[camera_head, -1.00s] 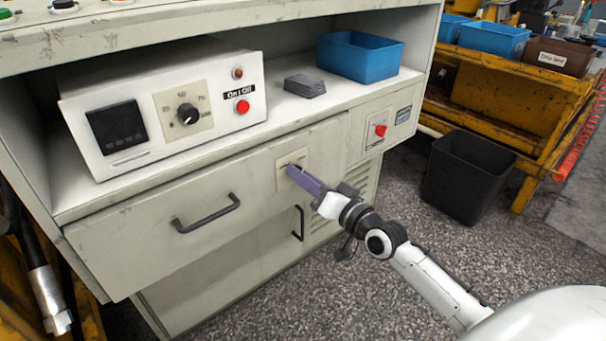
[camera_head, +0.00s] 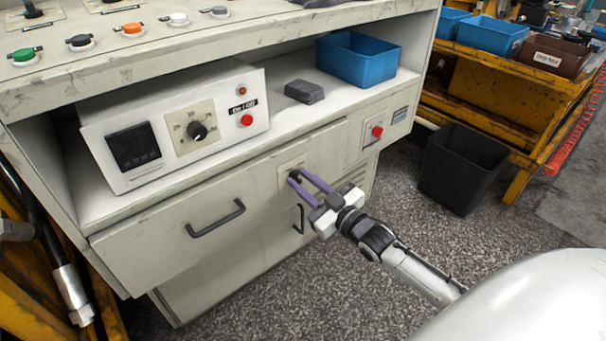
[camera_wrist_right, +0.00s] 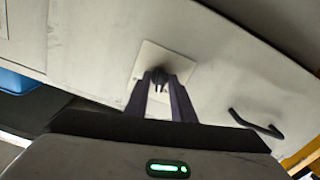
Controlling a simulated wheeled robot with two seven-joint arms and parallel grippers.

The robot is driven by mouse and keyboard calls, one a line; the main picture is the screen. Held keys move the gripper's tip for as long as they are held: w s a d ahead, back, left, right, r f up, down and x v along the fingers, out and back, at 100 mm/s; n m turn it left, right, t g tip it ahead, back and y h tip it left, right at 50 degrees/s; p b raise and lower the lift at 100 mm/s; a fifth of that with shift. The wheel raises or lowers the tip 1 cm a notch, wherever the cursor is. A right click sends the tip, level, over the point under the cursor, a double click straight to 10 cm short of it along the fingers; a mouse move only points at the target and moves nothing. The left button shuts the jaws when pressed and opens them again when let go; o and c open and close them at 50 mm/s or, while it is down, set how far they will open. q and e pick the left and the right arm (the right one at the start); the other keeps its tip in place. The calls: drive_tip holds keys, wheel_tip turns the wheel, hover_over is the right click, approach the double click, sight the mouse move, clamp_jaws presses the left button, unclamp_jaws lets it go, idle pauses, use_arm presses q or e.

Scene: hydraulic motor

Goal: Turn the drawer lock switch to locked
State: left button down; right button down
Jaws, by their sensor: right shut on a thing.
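The drawer lock switch is a small dark knob (camera_wrist_right: 159,78) on a pale square plate (camera_wrist_right: 178,62) at the drawer's right end. My right gripper (camera_head: 299,177) reaches the plate with its two purple fingers. In the right wrist view the fingers (camera_wrist_right: 160,88) stand on both sides of the knob and are shut on it. In the head view the fingers partly hide the knob. The drawer (camera_head: 165,245) is closed, with a dark handle (camera_head: 215,220) left of the switch. My left gripper is not in view.
Above the drawer, a shelf holds a control box (camera_head: 170,120), a dark grey block (camera_head: 304,92) and a blue bin (camera_head: 358,60). A red button (camera_head: 377,132) is right of the switch. A black waste bin (camera_head: 463,168) stands on the floor at right.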

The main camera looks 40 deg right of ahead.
drive_tip(key=n+p, duration=0.1)
drive_tip(key=n, duration=0.1)
drive_tip(key=shift+r+n, duration=0.15)
drive_tip(key=shift+n, duration=0.25)
drive_tip(key=shift+n+p, duration=0.55)
drive_tip(key=shift+n, duration=1.05)
drive_tip(key=c, duration=1.8)
unclamp_jaws()
